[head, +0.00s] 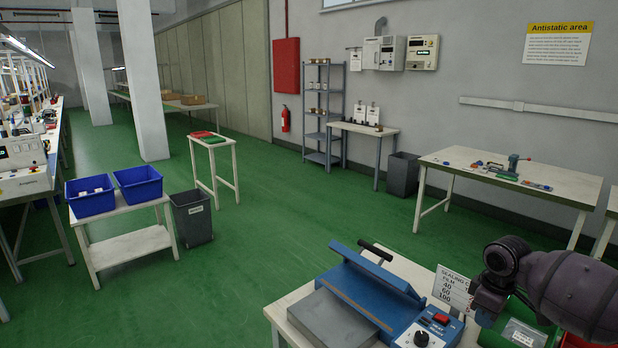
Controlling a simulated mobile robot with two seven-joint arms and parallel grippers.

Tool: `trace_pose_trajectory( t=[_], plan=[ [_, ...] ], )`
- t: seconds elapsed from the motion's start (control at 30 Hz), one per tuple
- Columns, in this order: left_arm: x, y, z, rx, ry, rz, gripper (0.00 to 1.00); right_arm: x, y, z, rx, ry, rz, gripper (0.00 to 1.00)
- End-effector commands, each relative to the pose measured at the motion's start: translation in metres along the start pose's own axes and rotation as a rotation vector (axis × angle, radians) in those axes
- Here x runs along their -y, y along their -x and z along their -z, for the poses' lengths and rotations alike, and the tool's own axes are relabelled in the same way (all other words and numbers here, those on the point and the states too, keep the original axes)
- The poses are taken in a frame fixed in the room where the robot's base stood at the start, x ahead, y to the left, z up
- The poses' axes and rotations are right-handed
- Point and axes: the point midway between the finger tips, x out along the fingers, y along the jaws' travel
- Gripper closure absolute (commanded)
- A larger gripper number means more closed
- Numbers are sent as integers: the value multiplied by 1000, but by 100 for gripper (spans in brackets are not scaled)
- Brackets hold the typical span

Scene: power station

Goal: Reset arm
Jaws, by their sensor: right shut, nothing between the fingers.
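My right arm (575,290) comes in from the right edge, dark and rounded. My right gripper (487,308) hangs at its end, small and partly in shadow, shut with nothing in it. It is seen just right of the sealing sign and over the left side of a green bin. How high it is above the bin I cannot tell. My left arm and left gripper are not in view.
A blue heat sealer (370,285) stands on the near table, with a white sign (453,290) and a green bin (520,328) to its right. A workbench (440,165) with small tools stands behind. Green floor (280,215) is clear in the middle.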

Motion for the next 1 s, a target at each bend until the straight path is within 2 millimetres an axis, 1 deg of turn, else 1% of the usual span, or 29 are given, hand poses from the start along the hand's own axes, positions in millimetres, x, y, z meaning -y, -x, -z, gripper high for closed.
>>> trace_pose_trajectory(
  t=[0.03,0.17,0.27,0.37,0.4,0.47,0.57,0.6,0.73,0.87,1.0],
  plan=[
    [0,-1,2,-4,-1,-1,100,0,0,1,-5,-9,-1,100],
    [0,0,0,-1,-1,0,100,-13,4,22,-129,-31,-101,100],
    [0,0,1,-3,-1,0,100,-22,17,42,-235,-21,-196,100],
    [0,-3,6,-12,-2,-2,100,-22,34,70,-363,5,-282,100],
    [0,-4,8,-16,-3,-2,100,-18,38,80,-415,16,-309,100],
    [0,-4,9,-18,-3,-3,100,-11,41,94,-494,33,-344,100],
    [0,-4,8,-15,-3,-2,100,8,39,113,-631,56,-385,100],
    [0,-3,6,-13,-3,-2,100,18,37,119,-688,64,-399,100],
    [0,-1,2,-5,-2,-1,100,50,25,128,-851,70,-420,100],
    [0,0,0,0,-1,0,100,83,11,123,-994,48,-431,100],
    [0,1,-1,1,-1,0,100,114,-6,105,-1112,-3,-441,100]
  ],
)
